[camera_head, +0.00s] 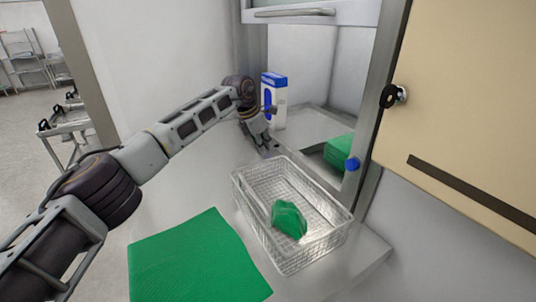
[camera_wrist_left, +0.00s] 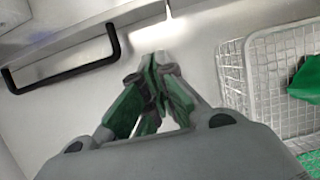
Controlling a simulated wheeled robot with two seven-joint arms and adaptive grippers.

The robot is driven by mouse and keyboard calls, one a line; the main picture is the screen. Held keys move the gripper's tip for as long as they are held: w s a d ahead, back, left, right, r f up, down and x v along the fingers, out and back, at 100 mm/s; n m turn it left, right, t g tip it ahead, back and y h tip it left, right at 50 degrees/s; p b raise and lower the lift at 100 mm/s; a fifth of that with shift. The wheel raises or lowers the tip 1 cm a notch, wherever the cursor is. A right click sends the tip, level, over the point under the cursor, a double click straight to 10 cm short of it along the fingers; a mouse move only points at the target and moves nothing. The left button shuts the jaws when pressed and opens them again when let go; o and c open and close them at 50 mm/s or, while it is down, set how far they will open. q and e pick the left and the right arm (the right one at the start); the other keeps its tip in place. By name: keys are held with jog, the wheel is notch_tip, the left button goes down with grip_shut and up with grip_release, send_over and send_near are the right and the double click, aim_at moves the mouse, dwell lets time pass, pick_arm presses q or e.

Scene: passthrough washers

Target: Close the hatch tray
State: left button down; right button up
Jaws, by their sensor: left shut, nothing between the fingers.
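My left gripper (camera_head: 266,148) is shut and empty, low over the light work surface at the hatch opening, behind the wire basket. In the left wrist view its fingertips (camera_wrist_left: 160,58) are together, pointing at a pale metal surface. A black bar handle (camera_wrist_left: 65,62) on a metal panel is left of the fingertips and apart from them. The hatch (camera_head: 318,45) opening is in the head view, with a raised panel and grey handle (camera_head: 295,12) above. I cannot tell which part is the hatch tray. My right gripper is not in view.
A wire basket (camera_head: 248,207) holding a crumpled green cloth (camera_head: 289,218) stands right of the gripper in the wrist view. A green mat (camera_head: 195,260) lies in front. A blue and white box (camera_head: 273,102) stands behind the gripper. A beige cabinet door (camera_head: 465,100) is at right.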

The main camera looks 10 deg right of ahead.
pick_arm(q)
jog(key=shift+b+v, duration=0.45)
jog(key=shift+v, duration=2.15)
jog(key=shift+f, duration=0.1)
